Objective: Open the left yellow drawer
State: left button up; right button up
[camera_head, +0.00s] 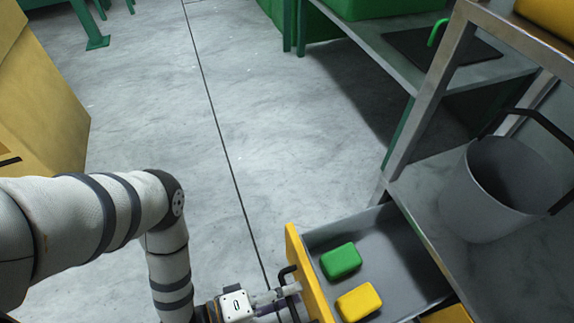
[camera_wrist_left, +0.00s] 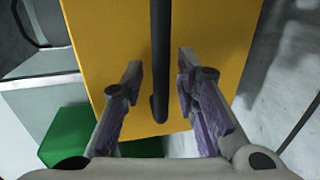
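The yellow drawer (camera_head: 308,273) at the bottom of the head view stands pulled out, with its grey tray (camera_head: 398,246) showing. Its black bar handle (camera_head: 286,271) is on the yellow front. My left gripper (camera_head: 287,295) is at this handle. In the left wrist view, the drawer front (camera_wrist_left: 215,45) fills the middle. The black handle (camera_wrist_left: 160,60) runs between the fingers of my left gripper (camera_wrist_left: 161,78), with a visible gap on each side. The fingers are open. My right gripper is not in view.
A green block (camera_head: 341,261) and a yellow block (camera_head: 358,302) lie in the drawer. A grey bucket (camera_head: 490,195) stands on the metal shelf (camera_head: 425,185) at right. A yellow cabinet (camera_head: 45,110) is at left. The floor (camera_head: 270,130) between is clear.

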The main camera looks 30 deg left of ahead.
pick_arm(q)
jog(key=v, duration=1.2)
